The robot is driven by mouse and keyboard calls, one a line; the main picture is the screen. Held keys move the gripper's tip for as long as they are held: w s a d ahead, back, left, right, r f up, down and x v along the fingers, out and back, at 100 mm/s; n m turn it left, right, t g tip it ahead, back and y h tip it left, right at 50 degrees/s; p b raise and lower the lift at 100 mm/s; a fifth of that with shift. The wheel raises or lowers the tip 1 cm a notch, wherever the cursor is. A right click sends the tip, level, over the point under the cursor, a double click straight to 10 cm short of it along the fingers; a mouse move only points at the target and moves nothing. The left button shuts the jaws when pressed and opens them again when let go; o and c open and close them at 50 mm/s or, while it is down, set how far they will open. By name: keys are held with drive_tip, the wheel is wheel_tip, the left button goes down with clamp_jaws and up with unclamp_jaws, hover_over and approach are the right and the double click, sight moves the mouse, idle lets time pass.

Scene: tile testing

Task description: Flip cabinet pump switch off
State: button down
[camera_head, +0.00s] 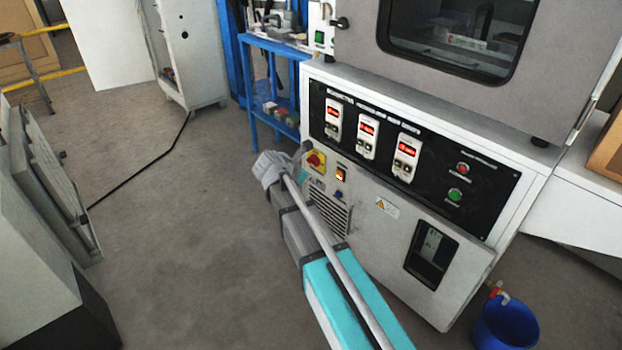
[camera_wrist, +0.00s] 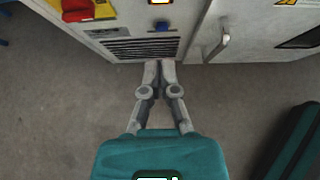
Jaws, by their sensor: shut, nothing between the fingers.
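The white cabinet (camera_head: 385,262) carries a red and yellow rotary switch (camera_head: 315,160), a small lit orange switch (camera_head: 341,174) and a blue knob or switch (camera_head: 338,195) beside a vent. I cannot read which is the pump switch. In the wrist view the red and yellow switch (camera_wrist: 78,8) is at top left, the orange light (camera_wrist: 159,2) is cut by the top edge, and the blue switch (camera_wrist: 162,26) is above the vent. My gripper (camera_wrist: 159,64) is shut and empty, its tips at the vent's lower edge in the picture; contact is unclear. In the head view my arm hides its fingers.
A black panel (camera_head: 470,213) with several red displays and buttons is above the switches. A metal handle (camera_wrist: 218,44) sticks out right of the vent. A blue bucket (camera_head: 504,322) stands at lower right, a blue shelf frame (camera_head: 252,90) behind.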

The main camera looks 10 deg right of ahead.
sight(338, 171)
drive_tip(key=b+x, duration=0.1)
drive_tip(key=x, duration=0.2)
drive_tip(key=r+b+x, duration=0.1)
drive_tip(key=x, duration=0.2)
drive_tip(key=b+x, duration=0.2)
drive_tip(key=x, duration=0.1)
drive_tip(key=shift+w+d, duration=0.5)
drive_tip(key=shift+d, duration=0.15)
drive_tip(key=shift+w+d, duration=0.4)
drive_tip(key=shift+d, duration=0.25)
drive_tip(key=shift+d, duration=0.35)
drive_tip(key=shift+a, duration=0.35)
drive_tip(key=shift+r+p, duration=0.85)
drive_tip(key=shift+p, duration=0.05)
